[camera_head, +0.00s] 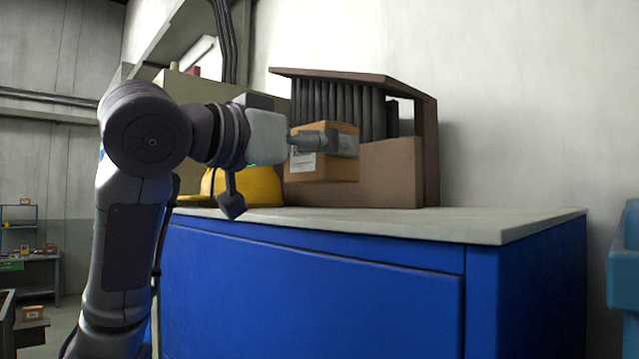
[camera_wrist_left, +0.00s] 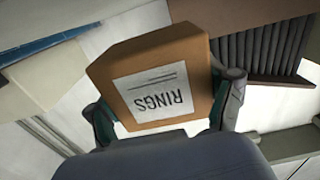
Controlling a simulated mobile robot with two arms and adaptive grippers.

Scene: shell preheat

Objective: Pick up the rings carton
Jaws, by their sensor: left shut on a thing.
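The rings carton (camera_head: 322,168) is a small brown cardboard box with a white label. In the left wrist view the carton (camera_wrist_left: 197,57) shows its label reading RINGS, upside down. My left gripper (camera_head: 338,143) is shut on the carton, with one finger on each side of it in the left wrist view (camera_wrist_left: 165,100). In the head view the carton is held in front of the brown file holder, above the cabinet top. I cannot tell exactly how far its underside is from the surface. My right gripper is not in view.
A blue cabinet (camera_head: 310,290) with a grey top (camera_head: 450,222) stands below. A brown holder (camera_head: 405,170) with dark files stands behind the carton. A yellow hard hat (camera_head: 255,187) lies left of it. The right part of the top is clear. A blue bin (camera_head: 624,255) is at far right.

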